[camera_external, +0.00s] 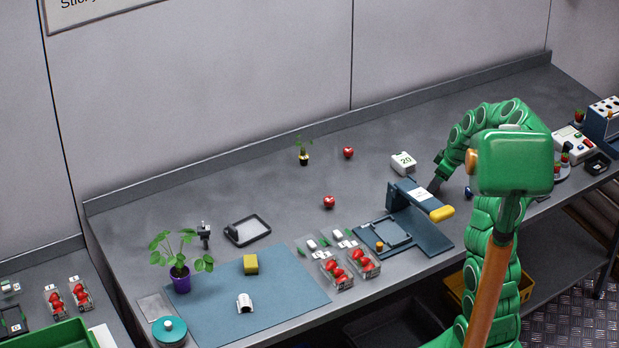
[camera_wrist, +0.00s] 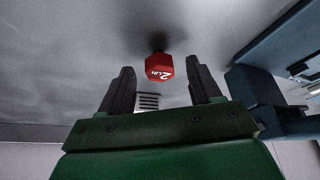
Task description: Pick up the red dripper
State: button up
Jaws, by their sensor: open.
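The red dripper (camera_wrist: 159,66) is a small red piece with white lettering reading "2 L/H" and a dark stem. In the wrist view it shows near the upper middle, in the gap between the fingertips of my gripper (camera_wrist: 162,72). The dark fingers stand apart, one on each side of it, and I see no contact. I cannot tell its exact depth between them. In the external view my gripper (camera_external: 437,186) points down at the bench behind the blue press. I cannot make out the dripper in that view.
The blue press (camera_external: 432,238) with a yellow handle stands close to my gripper; it shows at the right of the wrist view (camera_wrist: 262,92). A white block marked 20 (camera_external: 403,163) is to the left. A small blue piece (camera_external: 468,193) lies right of my gripper.

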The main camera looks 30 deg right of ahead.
jog(key=shift+f, duration=0.2)
jog(key=c, duration=1.1)
jog(key=shift+w+r, duration=0.1)
jog(key=shift+r, duration=1.55)
jog(key=s+a+r, duration=0.2)
jog(key=s+r, duration=0.3)
jog(key=s, duration=0.1)
jog(key=s+a+r, duration=0.3)
jog(key=s+r, duration=0.1)
jog(key=s, duration=0.3)
jog(key=shift+a+r, duration=0.35)
